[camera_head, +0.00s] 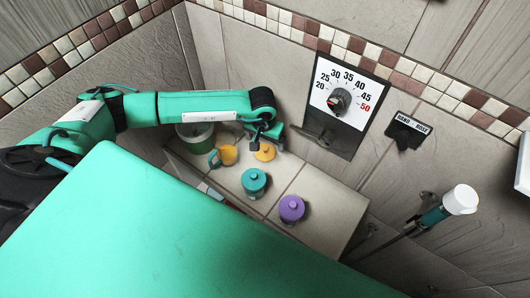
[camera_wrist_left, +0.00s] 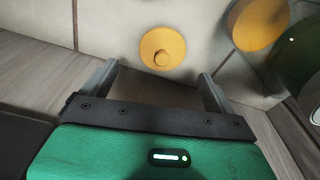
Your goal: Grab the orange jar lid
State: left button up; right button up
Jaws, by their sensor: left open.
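In the left wrist view the lid (camera_wrist_left: 162,48) lies knob up, ahead of and between the fingertips of my left gripper (camera_wrist_left: 158,74). The gripper is open and empty, and does not touch the lid. An orange jar (camera_head: 229,155) without a lid stands left of it, beside a teal handle-like shape. My right gripper is not in view.
A teal lidded jar (camera_head: 254,183) and a purple lidded jar (camera_head: 291,208) stand nearer the ledge's front. A green bucket (camera_head: 196,140) stands at the ledge's back left. A dial panel (camera_head: 340,103) is on the wall. The ledge's right part is clear.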

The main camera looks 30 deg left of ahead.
aim_at(265, 148)
pick_arm(q)
jog(key=shift+f, duration=0.4)
jog(key=f, duration=0.2)
jog(key=f+b, duration=0.1)
jog(key=f, duration=0.1)
jog(key=shift+w+a+f+b, duration=0.2)
jog(key=shift+f+b, duration=0.1)
jog(key=shift+c, duration=0.3)
jog(key=c, duration=1)
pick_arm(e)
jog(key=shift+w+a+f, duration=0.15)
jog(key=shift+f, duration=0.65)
